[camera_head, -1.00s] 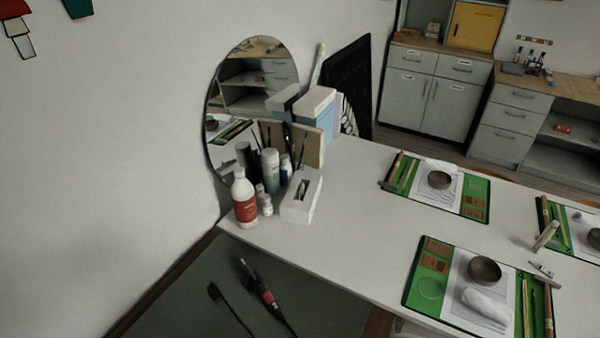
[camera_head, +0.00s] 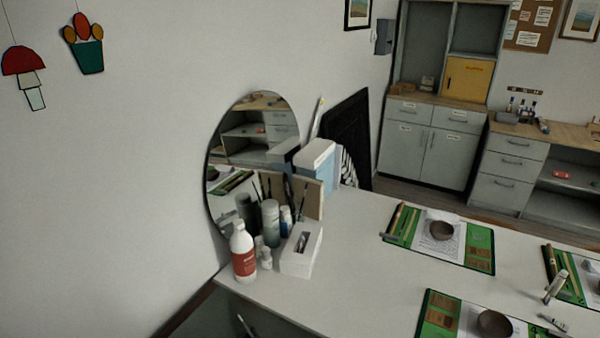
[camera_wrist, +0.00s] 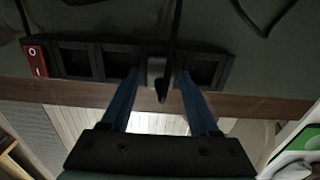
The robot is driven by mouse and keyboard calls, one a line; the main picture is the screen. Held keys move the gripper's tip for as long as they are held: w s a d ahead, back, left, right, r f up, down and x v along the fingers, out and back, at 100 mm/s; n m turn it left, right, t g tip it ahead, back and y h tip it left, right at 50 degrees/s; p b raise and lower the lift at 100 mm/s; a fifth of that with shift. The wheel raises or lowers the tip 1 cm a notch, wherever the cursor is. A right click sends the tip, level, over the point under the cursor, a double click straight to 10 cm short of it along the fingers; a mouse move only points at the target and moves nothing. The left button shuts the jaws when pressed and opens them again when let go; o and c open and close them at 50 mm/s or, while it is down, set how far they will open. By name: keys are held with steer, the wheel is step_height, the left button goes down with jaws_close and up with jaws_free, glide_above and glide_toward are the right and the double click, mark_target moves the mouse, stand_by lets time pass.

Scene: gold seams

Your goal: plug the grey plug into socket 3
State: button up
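In the wrist view, a black socket strip (camera_wrist: 80,60) with a red switch at its left end runs across the top. The grey plug (camera_wrist: 156,68) is at the strip, in line with the third position from the switch. A black cable (camera_wrist: 177,25) hangs down beside and partly over it. How deep the plug sits cannot be told. My gripper (camera_wrist: 160,75) has its two blue fingers apart, one on each side of the plug, with gaps visible between. The head view shows neither gripper, plug nor strip clearly.
In the head view, a white table (camera_head: 350,262) carries a red-labelled bottle (camera_head: 243,255), a white tissue box (camera_head: 301,250) and green mats (camera_head: 484,240). A round mirror (camera_head: 225,150) leans on the wall. In the wrist view, another dark cable (camera_wrist: 265,25) lies at upper right.

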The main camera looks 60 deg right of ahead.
steer(key=shift+o, duration=0.7)
steer(key=shift+r, duration=0.1)
step_height(320, 180, up, 13)
stand_by(0.5)
